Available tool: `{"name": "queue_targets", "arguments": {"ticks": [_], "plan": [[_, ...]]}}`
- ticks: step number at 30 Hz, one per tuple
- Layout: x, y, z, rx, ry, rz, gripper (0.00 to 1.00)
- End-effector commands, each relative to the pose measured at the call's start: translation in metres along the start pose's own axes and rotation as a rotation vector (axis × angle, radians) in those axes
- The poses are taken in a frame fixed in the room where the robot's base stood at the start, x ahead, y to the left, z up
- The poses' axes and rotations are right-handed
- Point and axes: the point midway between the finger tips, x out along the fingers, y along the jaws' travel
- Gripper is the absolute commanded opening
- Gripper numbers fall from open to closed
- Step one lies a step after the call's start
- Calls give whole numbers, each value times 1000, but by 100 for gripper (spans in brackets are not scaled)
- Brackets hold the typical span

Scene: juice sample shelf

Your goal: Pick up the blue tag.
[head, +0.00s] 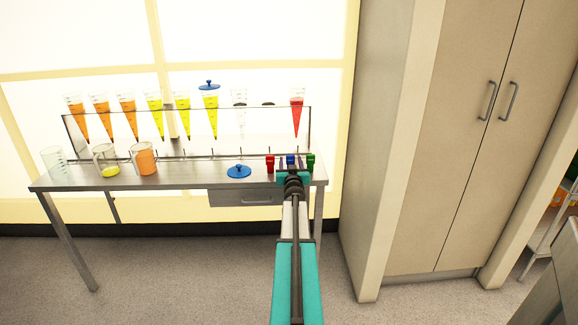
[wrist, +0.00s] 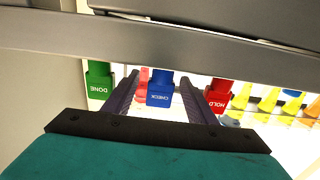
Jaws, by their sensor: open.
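The blue tag (head: 290,159) stands near the right end of the steel bench, between the red tag (head: 270,163) and the green tag (head: 311,162). In the wrist view the blue tag (wrist: 160,94) reads CHECK upside down and shows between my two dark fingers. My gripper (wrist: 159,80) is open, with one finger to each side of the blue tag and gaps visible. In the head view my gripper (head: 291,169) is just in front of the tag and hides its lower part. I cannot tell whether the fingers reach its depth.
In the wrist view the green DONE tag (wrist: 99,86) and red HOLD tag (wrist: 217,96) stand close outside my fingers. A rack of cones (head: 183,104) stands behind. A blue lid (head: 239,171) and an orange beaker (head: 145,160) are on the bench (head: 190,176) to the left.

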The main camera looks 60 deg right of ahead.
Motion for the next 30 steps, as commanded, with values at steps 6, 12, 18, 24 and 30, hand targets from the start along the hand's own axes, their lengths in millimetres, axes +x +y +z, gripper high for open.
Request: {"name": "queue_targets", "arguments": {"ticks": [6, 12, 18, 24, 30], "plan": [[0, 0, 0, 0, 0, 0, 52], [0, 0, 0, 0, 0, 0, 28], [0, 0, 0, 0, 0, 0, 8], [0, 0, -1, 0, 0, -1, 8], [0, -1, -12, -1, 0, -1, 8]]}}
